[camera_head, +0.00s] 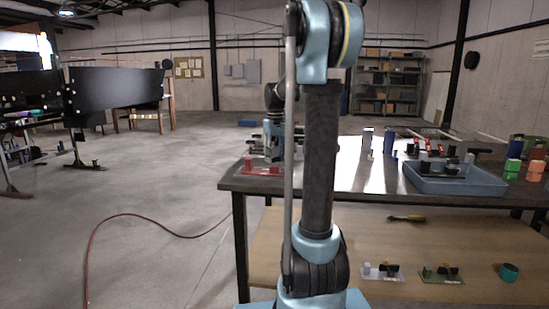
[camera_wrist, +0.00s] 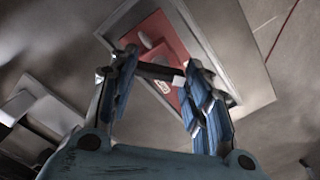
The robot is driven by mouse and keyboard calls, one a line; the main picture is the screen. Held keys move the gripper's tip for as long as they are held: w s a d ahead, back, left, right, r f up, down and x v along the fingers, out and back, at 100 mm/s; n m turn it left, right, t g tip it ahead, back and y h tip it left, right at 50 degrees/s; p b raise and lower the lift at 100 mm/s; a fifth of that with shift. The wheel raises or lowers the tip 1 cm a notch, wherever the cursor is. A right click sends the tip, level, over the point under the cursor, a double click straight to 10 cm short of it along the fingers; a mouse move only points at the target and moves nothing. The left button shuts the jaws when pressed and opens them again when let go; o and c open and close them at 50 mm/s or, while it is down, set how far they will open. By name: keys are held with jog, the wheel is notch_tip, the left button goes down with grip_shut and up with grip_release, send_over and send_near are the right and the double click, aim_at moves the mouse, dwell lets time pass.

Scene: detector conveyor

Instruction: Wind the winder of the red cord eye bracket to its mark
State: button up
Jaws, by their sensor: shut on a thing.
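The red cord eye bracket (camera_head: 253,167) lies at the left end of the dark table, under my gripper (camera_head: 272,154). In the wrist view its red plate (camera_wrist: 152,28) shows beyond my blue ribbed fingers, with a pale label on it. The winder (camera_wrist: 157,71) is a dark bar with a light end, lying across between the fingertips of my gripper (camera_wrist: 160,68), which is shut on it. The fingers hide parts of the bracket. I cannot make out the mark or the winder's angle to it.
A blue tray (camera_head: 455,186) with dark parts stands on the table's right side. Upright blocks (camera_head: 367,140) stand near the middle, and green and orange blocks (camera_head: 512,168) at the right end. The lower shelf (camera_head: 330,245) holds more brackets. A red hose (camera_head: 130,215) crosses the floor.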

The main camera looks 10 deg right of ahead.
jog(key=m, duration=0.4)
jog(key=shift+m, duration=2.1)
jog(key=o, duration=1.1)
jog(key=shift+c, duration=0.2)
jog(key=shift+r, duration=0.1)
notch_tip(320, 180, up, 12)
